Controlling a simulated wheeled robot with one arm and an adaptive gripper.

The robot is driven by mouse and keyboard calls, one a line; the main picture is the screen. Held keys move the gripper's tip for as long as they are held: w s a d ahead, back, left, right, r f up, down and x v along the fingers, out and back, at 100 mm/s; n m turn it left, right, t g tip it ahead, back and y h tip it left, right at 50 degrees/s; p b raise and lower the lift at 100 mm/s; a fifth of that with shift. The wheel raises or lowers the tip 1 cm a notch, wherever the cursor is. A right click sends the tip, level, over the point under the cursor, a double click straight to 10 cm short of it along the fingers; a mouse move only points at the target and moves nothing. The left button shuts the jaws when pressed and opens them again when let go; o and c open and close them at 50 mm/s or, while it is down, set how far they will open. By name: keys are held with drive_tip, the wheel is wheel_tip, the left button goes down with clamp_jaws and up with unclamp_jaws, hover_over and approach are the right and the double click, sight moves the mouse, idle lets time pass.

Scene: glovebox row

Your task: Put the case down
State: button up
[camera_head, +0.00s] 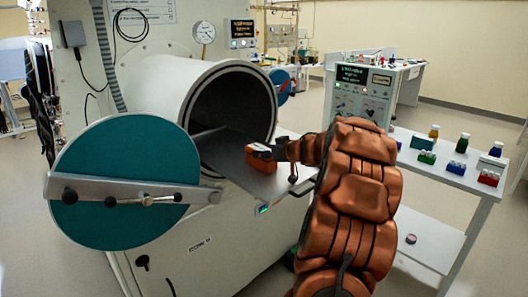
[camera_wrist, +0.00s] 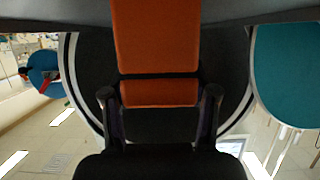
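The case is a small orange box with a dark band (camera_head: 260,158). In the head view it is at the grey tray (camera_head: 240,174) that sticks out of the round chamber mouth. Whether its underside touches the tray or hangs just above it, I cannot tell. In the wrist view the case (camera_wrist: 157,40) fills the upper middle, between the two dark fingers. My gripper (camera_wrist: 159,95) has a finger against each side of the case and appears shut on it. In the head view my orange-sleeved arm reaches in from the right, and my gripper (camera_head: 282,151) is partly hidden.
The teal round door (camera_head: 120,160) stands open at the left, with a grey bar across it. The open chamber (camera_head: 232,105) is dark inside. A white side table (camera_head: 445,175) at the right holds small bottles and coloured boxes. The tray has bare room around the case.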

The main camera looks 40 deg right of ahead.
drive_tip(key=shift+o, duration=0.8)
drive_tip(key=shift+w, duration=0.15)
drive_tip(key=shift+o, duration=0.8)
drive_tip(key=shift+r, duration=0.1)
drive_tip(key=shift+s+r, duration=0.15)
drive_tip(key=shift+s, duration=0.05)
drive_tip(key=v, duration=1.1)
drive_tip(key=shift+s+r+b, duration=0.15)
drive_tip(key=shift+s+b, duration=0.25)
drive_tip(key=shift+b, duration=0.05)
